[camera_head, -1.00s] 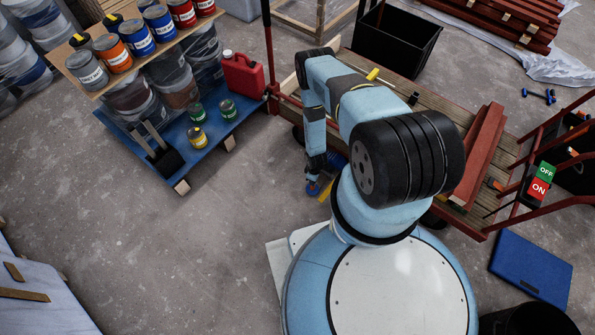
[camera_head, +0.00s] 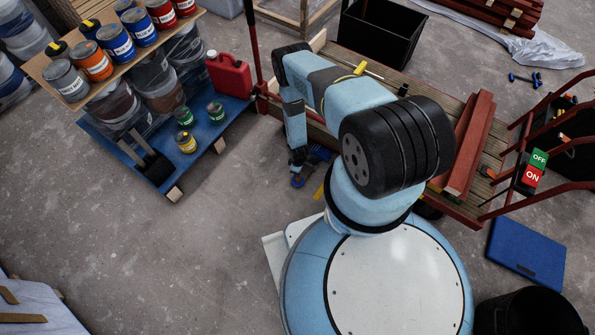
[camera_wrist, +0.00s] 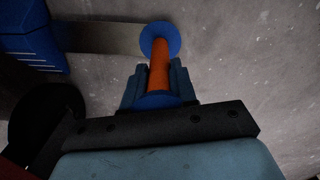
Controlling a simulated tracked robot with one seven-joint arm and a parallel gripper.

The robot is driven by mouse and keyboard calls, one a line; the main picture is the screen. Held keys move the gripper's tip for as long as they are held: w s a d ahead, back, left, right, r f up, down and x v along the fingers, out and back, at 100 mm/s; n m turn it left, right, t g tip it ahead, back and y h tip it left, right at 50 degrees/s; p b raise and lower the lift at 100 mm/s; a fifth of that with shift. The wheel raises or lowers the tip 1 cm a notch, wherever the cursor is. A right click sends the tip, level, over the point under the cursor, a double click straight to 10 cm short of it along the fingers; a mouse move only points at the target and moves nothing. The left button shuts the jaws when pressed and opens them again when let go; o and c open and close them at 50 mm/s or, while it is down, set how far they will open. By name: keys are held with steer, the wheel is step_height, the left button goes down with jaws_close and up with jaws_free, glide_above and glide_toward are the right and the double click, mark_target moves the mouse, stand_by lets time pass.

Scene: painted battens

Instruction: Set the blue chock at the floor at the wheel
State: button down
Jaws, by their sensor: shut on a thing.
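My gripper (camera_wrist: 160,85) is shut around the orange handle (camera_wrist: 160,70), which has a blue disc at each end. A metal bar runs from the handle to the blue chock (camera_wrist: 30,38) at the upper left of the wrist view. In the head view the blue chock (camera_head: 319,154) is partly hidden by my arm, low beside the near side of the cart. My gripper (camera_head: 297,172) shows there just above the blue handle end. A dark round wheel (camera_wrist: 45,125) lies below the chock in the wrist view. I cannot tell whether the chock touches floor or wheel.
The cart (camera_head: 395,80) has a wooden deck carrying red beams (camera_head: 470,145). A yellow strip (camera_head: 320,190) is near the chock. A blue pallet (camera_head: 165,170) with paint cans and a red jerrycan (camera_head: 230,75) stands left. Floor between is clear.

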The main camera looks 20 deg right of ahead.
steer(key=shift+w+a+f, duration=0.1)
steer(key=shift+a+f, duration=0.3)
steer(key=shift+a, duration=0.1)
steer(key=c, duration=0.9)
jaws_free()
step_height(320, 180, up, 12)
steer(key=shift+r, duration=0.1)
